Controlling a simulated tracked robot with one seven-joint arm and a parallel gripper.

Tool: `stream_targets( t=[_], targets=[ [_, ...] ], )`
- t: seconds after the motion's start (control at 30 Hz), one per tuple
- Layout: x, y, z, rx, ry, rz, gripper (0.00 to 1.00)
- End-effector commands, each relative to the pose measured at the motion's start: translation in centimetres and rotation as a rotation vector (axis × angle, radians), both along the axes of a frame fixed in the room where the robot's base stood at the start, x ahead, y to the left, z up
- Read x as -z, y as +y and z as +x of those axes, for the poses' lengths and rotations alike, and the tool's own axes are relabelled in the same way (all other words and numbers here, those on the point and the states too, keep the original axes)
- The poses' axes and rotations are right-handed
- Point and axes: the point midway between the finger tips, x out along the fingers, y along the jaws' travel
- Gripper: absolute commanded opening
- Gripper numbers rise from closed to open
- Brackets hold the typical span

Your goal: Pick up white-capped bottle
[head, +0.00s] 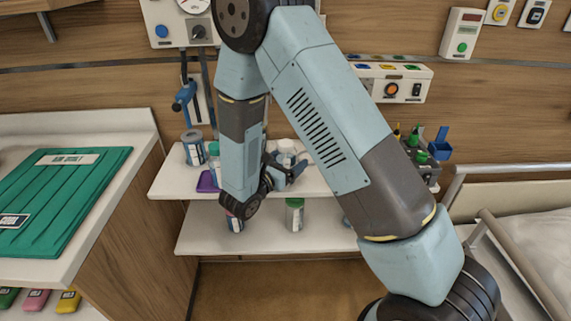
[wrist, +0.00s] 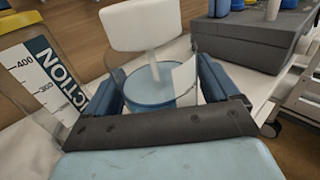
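My gripper (head: 283,174) is at the upper shelf in the head view, partly behind my own arm. A white-topped container (head: 287,148) shows just behind it; its lower part is hidden. In the wrist view, my gripper's blue fingers (wrist: 160,88) are spread wide. I cannot tell for sure that this is the white-capped bottle.
On the upper shelf (head: 176,181), a jar with a grey-blue lid (head: 193,148) stands left. The lower shelf (head: 272,240) holds a bottle (head: 295,214). A dark caddy (head: 424,165) is right, a clear suction canister (wrist: 45,90) left in the wrist view. A bed rail (head: 520,168) is right.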

Motion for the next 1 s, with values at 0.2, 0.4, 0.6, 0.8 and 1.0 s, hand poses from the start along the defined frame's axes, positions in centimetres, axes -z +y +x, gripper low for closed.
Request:
stream_targets(
  t=[0.2, 0.4, 0.6, 0.8, 1.0],
  targets=[
    [0.0, -0.02, -0.01, 0.0, 0.0, 0.0, 0.67],
    [0.01, -0.03, -0.01, 0.001, 0.0, 0.0, 0.48],
    [0.01, -0.06, -0.01, 0.001, 0.0, 0.0, 0.29],
    [-0.03, -0.06, 0.0, 0.001, 0.0, 0.0, 0.29],
    [-0.85, -0.07, 0.02, 0.002, -0.001, 0.0, 0.29]
  ],
)
